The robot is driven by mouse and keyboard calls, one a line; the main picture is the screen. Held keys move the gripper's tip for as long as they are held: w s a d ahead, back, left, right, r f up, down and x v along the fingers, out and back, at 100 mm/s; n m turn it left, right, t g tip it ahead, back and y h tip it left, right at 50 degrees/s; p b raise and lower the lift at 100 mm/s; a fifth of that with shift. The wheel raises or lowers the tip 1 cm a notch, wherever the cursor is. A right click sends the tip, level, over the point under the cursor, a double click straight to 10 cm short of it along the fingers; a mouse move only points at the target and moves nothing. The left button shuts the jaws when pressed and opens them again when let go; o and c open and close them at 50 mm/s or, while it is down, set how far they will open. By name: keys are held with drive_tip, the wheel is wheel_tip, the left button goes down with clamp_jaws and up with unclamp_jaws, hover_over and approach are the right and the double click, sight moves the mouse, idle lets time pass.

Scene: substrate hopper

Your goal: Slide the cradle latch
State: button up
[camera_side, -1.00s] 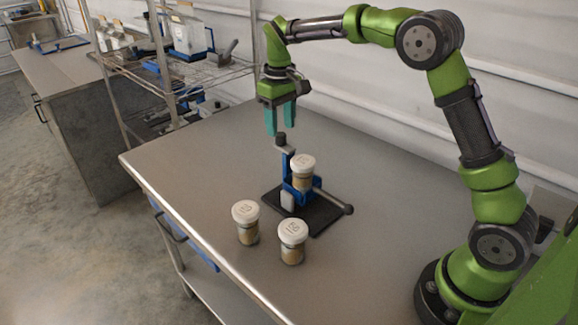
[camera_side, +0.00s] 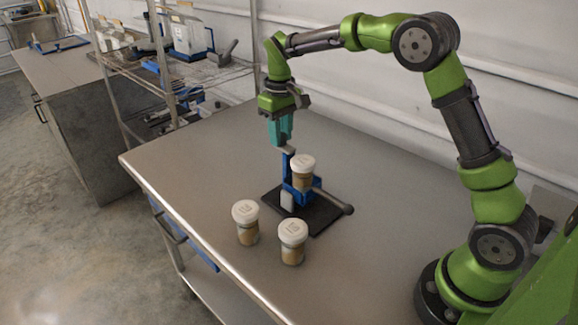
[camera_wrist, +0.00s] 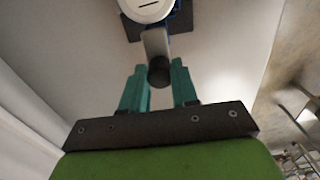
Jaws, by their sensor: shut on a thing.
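The blue cradle (camera_side: 287,168) stands on a black base plate (camera_side: 322,222) and holds a jar with a white lid (camera_side: 303,163). A grey latch piece with a dark knob (camera_wrist: 159,72) sticks out at the cradle's top; in the side view its upper part is mostly hidden by my fingers. My gripper (camera_side: 281,145) points down over the cradle, behind the jar, with its teal fingers shut on the latch knob. In the wrist view the fingertips (camera_wrist: 158,70) lie on both sides of the knob, and the jar lid (camera_wrist: 148,8) is cut off at the top edge.
Two loose lidded jars, one left (camera_side: 246,221) and one right (camera_side: 292,242), stand in front of the cradle. A bar with a dark end (camera_side: 348,209) reaches out right from the cradle. The metal table (camera_side: 190,165) is clear around them. A wire shelf (camera_side: 205,75) stands behind.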

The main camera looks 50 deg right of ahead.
sight(290, 149)
drive_tip(key=shift+s, duration=1.6)
drive_tip(key=o, duration=0.7)
wheel_tip(290, 149, up, 7)
